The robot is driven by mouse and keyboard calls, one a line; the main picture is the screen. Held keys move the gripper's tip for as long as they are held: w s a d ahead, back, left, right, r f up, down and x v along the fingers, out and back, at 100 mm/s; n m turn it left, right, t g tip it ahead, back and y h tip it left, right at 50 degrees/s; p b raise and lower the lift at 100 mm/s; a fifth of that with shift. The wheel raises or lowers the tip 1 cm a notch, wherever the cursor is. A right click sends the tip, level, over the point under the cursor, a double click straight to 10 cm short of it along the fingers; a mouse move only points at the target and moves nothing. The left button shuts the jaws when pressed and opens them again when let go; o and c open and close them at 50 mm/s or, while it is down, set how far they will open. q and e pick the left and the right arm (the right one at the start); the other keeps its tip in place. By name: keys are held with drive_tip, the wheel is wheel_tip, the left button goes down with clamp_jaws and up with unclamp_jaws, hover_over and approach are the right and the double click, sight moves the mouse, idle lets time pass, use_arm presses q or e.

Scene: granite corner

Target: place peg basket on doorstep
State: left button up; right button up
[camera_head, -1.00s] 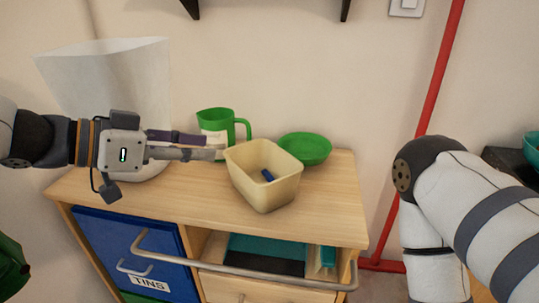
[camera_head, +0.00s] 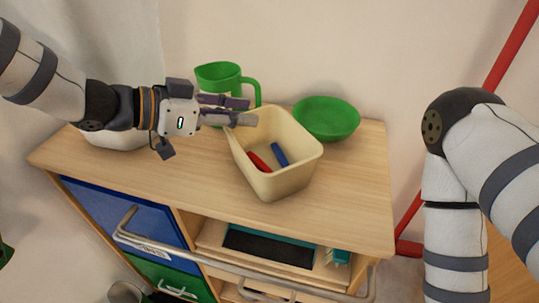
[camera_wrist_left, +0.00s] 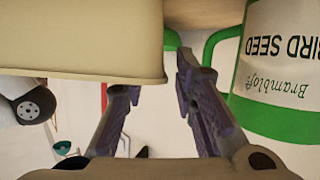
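The peg basket (camera_head: 285,180) is a cream, open-topped tub holding a red peg (camera_head: 258,162) and a blue peg (camera_head: 280,154). It appears to rest on the wooden cabinet top. My left gripper (camera_head: 250,111) is at the basket's left back corner, with its fingers apart. I cannot identify the doorstep.
A green-and-white bird seed jug (camera_head: 218,78) stands just behind my left gripper, and its label shows in the left wrist view (camera_wrist_left: 285,60). A green bowl (camera_head: 326,118) sits close behind the basket. The cabinet top (camera_head: 350,185) is clear at the front right. A metal rail (camera_head: 235,269) runs along the front.

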sight(274, 117)
use_arm(q)
drive_tip(key=x, duration=0.4)
drive_tip(key=shift+w+d+f, duration=0.1)
drive_tip(key=shift+f, duration=0.15)
drive_tip(key=shift+r, duration=0.1)
clamp_jaws()
drive_tip(key=shift+r, duration=0.1)
